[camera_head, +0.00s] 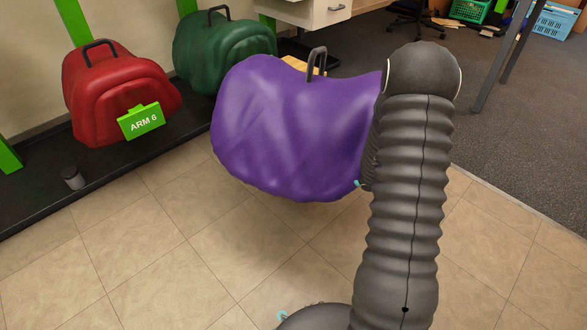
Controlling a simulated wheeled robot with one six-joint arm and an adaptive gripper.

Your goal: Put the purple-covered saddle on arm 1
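The purple-covered saddle (290,135) is in the middle of the head view, close to my arm. It has a dark handle (317,62) on top, and its right end is hidden behind my arm. It appears to be off the floor, with tiles showing below it. My gripper does not show; any contact with the saddle is hidden behind the dark ribbed arm. I see no label for arm 1.
A red-covered saddle (110,90) hangs at the left, with a green sign reading ARM 6 (141,121). A green-covered saddle (222,50) is behind it. A black plinth (35,200) runs along the wall. Tiled floor (150,270) in front is clear.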

